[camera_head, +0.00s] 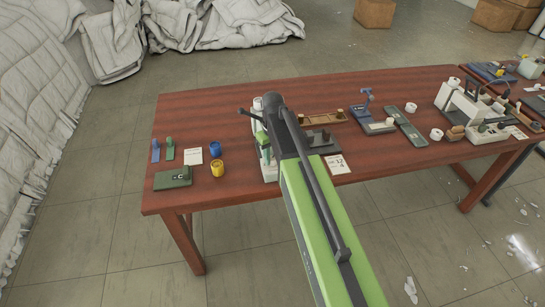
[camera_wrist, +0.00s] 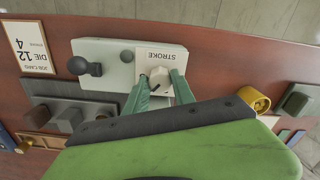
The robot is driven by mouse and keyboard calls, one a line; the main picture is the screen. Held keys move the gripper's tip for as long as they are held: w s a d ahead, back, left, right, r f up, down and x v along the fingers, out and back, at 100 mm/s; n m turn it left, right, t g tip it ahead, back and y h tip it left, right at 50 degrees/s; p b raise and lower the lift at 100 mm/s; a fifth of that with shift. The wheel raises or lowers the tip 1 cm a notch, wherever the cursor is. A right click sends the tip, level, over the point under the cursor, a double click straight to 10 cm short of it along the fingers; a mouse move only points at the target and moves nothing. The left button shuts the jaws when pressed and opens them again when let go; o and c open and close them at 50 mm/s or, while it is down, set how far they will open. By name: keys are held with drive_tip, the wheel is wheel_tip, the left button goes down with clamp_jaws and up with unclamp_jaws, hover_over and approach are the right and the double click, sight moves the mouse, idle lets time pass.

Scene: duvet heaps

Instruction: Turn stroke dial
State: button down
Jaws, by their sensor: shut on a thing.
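The stroke dial (camera_wrist: 159,77) is a small pale knob with a dark pointer mark, on a white plate lettered STROKE (camera_wrist: 160,55) that reads upside down in the wrist view. The plate sits on a pale grey-green machine (camera_wrist: 110,52) with a black ball knob (camera_wrist: 90,68). My gripper (camera_wrist: 160,84) has its two green fingers on either side of the dial, shut on it. In the head view the machine (camera_head: 268,173) is partly hidden behind my arm, and the dial cannot be made out. A job card reading DIE 12, 4 (camera_wrist: 32,48) lies beside the machine.
The machine stands on a reddish wooden table (camera_head: 185,125). A yellow cup (camera_head: 217,169), a blue cup (camera_head: 215,149) and a dark green block (camera_head: 173,178) lie to its left. Dark die blocks (camera_head: 319,139) lie to its right. Duvet heaps (camera_head: 110,45) lie behind and left.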

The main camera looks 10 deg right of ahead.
sight(272, 158)
drive_tip(key=shift+n, duration=1.1)
drive_tip(key=c, duration=1.1)
unclamp_jaws()
drive_tip(key=shift+o, duration=0.2)
wheel_tip(272, 158, up, 17)
drive_tip(key=p, duration=1.7)
drive_tip(key=shift+r, duration=0.2)
drive_tip(key=shift+f, duration=0.1)
